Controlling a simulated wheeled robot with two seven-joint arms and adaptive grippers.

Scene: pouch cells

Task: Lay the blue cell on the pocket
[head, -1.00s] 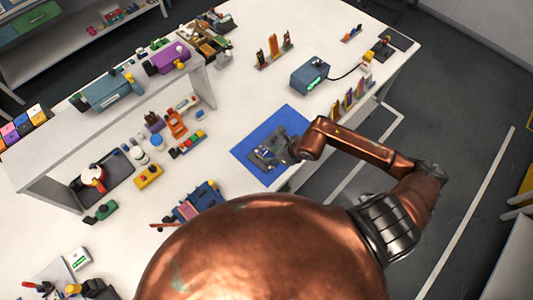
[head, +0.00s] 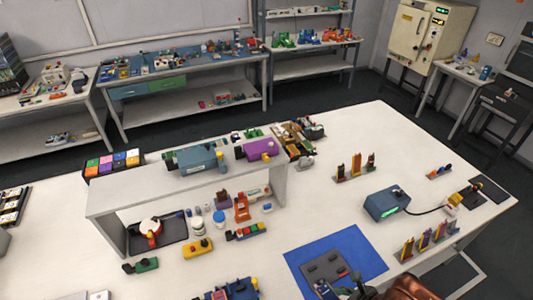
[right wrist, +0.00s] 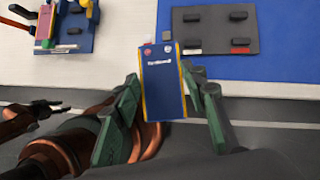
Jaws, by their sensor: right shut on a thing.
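The blue cell (right wrist: 163,88) is a flat blue pouch with yellow side edges and small tabs at its far end. My right gripper (right wrist: 162,95) is shut on it, with one green finger at each long side. The pocket is likely in the dark grey plate (right wrist: 215,34) with several black pads, on the blue mat. In the right wrist view the cell is at the plate's lower left; its height above the mat is unclear. The plate (head: 325,266) also shows in the head view. A copper arm with dark fingers (right wrist: 38,112), probably my left gripper, is at left; its opening is unclear.
The blue mat (head: 355,245) has bare room around the plate. Upright coloured cells in racks (head: 425,240) and a blue box with a cable (head: 386,204) stand to the right. A raised shelf (head: 110,198) is at left.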

